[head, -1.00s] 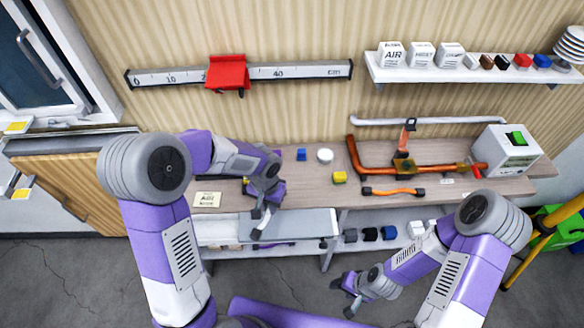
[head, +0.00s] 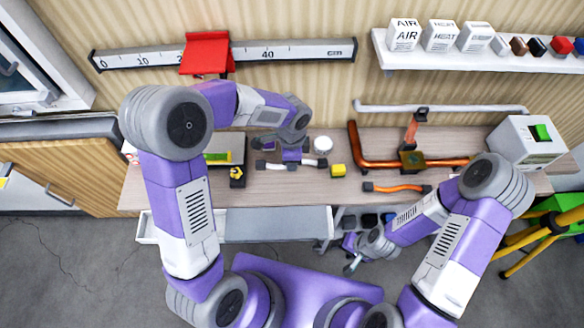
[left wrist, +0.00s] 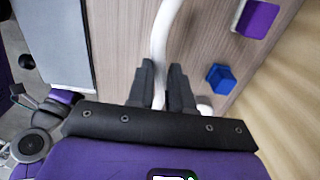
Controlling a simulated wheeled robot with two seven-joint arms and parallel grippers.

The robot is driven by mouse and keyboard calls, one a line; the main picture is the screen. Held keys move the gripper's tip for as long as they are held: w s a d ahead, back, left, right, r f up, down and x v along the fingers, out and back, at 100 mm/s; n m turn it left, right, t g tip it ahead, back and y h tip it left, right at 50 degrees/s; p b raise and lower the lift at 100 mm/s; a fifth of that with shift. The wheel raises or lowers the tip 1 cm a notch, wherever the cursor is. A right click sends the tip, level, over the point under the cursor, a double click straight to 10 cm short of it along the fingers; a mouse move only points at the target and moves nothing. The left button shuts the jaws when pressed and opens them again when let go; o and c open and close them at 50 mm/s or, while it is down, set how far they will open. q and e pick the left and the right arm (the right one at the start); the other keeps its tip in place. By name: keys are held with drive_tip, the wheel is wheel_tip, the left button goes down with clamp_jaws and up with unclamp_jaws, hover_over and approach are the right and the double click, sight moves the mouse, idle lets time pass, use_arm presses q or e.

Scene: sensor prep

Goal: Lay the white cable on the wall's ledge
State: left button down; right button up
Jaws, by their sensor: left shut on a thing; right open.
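The white cable (head: 310,163) has dark ends and lies across my left gripper (head: 291,161), low over the workbench in the head view. In the left wrist view the cable (left wrist: 163,32) runs between the two fingers of my left gripper (left wrist: 162,88), which is shut on it. I cannot tell if the cable touches the bench. A white ledge (head: 450,63) is fixed to the wall at the upper right, with several boxes and small blocks on it. My right gripper (head: 350,262) is open and empty, low in front of the bench.
The workbench (head: 200,197) holds a yellow block (head: 339,170), a white round thing (head: 322,144), an orange cable (head: 397,188) and copper piping (head: 380,163). A ruler rail (head: 310,50) with a red slider (head: 205,54) is on the wall. An open drawer (head: 278,222) juts out in front.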

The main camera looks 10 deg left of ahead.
sight(292, 174)
use_arm(q)
drive_tip(key=shift+f+b, duration=0.4)
drive_tip(key=shift+f, duration=1.9)
drive_tip(key=shift+f, duration=0.15)
drive_tip(key=c, duration=1)
unclamp_jaws()
drive_tip(key=shift+r, duration=0.25)
wheel_tip(292, 174, up, 12)
drive_tip(key=shift+f+p, duration=0.1)
drive_tip(key=shift+p, duration=1.15)
